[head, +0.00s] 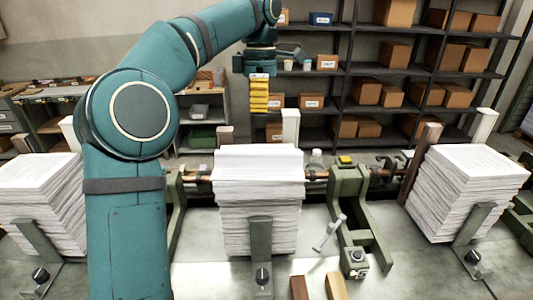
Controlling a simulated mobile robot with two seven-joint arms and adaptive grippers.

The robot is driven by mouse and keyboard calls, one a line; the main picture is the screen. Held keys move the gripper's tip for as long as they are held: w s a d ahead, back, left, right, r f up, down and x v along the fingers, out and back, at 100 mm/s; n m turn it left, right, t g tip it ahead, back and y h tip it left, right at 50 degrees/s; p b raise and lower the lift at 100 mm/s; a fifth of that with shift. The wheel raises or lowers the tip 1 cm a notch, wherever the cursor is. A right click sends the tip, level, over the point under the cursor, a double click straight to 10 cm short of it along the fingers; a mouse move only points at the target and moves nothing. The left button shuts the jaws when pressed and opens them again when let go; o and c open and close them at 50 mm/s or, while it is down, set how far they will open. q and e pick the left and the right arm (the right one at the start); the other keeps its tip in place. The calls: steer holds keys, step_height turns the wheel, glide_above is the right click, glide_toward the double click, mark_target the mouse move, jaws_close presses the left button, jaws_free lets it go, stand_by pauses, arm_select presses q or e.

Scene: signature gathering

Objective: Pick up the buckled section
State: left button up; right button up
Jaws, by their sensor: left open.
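Three stacks of white paper sheets stand on the workbench. The middle stack (258,205) has a raised, uneven section (257,160) across its top, which looks buckled. The left stack (42,195) and the right stack (466,195) look flatter on top. My left gripper (290,55) is open, above and beyond the middle stack, well clear of the paper. It is small in the picture and its fingers are hard to make out. My left arm hides part of the bench between the left and middle stacks. My right gripper is not in view.
Green clamp frames (357,215) stand beside the stacks, with upright stops in front. A small hammer-like tool (329,233) lies right of the middle stack. A clear bottle (316,160) stands behind. Shelves with cardboard boxes (395,54) fill the back. The front right bench is mostly free.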

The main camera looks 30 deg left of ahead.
mark_target(259, 153)
arm_select(q)
steer(key=f, duration=0.2)
steer(key=s+f, duration=0.1)
steer(key=f, duration=0.2)
steer(key=f+b, duration=0.1)
steer(key=f, duration=0.2)
steer(key=shift+s+f, duration=0.2)
step_height(259, 153, down, 4)
steer(key=shift+f+b, duration=0.2)
steer(key=shift+b, duration=0.1)
steer(key=shift+f, duration=0.2)
steer(key=shift+d, duration=0.1)
jaws_close()
